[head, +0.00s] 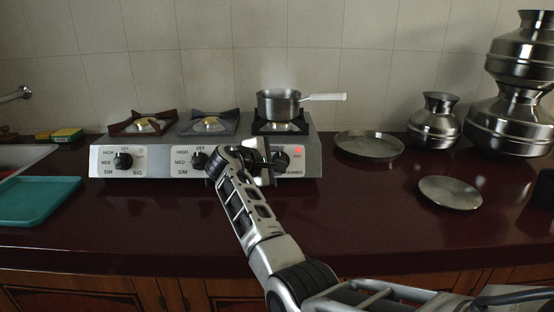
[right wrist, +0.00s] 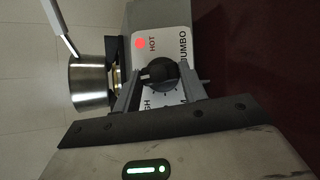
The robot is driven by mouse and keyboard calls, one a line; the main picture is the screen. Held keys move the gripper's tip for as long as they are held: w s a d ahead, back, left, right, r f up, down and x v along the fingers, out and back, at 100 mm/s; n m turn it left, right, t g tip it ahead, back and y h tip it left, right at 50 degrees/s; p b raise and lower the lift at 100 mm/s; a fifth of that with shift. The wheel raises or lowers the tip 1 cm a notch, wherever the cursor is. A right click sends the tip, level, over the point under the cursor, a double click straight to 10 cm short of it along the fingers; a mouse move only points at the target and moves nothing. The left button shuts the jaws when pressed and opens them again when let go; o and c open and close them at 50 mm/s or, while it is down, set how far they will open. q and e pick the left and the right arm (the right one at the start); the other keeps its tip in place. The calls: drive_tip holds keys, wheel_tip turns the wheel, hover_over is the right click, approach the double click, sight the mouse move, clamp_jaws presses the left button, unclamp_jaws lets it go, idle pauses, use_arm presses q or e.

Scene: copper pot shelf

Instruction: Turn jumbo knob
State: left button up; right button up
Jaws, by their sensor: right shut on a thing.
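The jumbo knob (head: 283,160) is a black round dial on the right end of the silver stove front (head: 145,168). It also shows in the right wrist view (right wrist: 165,74), with a scale around it. My right gripper (head: 268,161) reaches the stove front from below and hides part of the knob and its panel. In the right wrist view my right gripper (right wrist: 158,85) has a finger on each side of the knob and is shut on it. A red light (head: 298,150) glows beside the word HOT. My left gripper is not in view.
A steel saucepan (head: 278,104) with a white handle stands on the right burner, with faint steam above. Two other knobs (head: 123,161) (head: 199,160) are to the left. A steel plate (head: 368,146), a lid (head: 449,192) and pots (head: 434,124) are at right; a teal tray (head: 38,201) is at left.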

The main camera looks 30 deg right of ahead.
drive_tip(key=shift+m, duration=0.6)
drive_tip(key=shift+g+y, duration=0.3)
drive_tip(key=o, duration=1)
drive_tip(key=shift+r, duration=0.1)
drive_tip(key=v, duration=1.6)
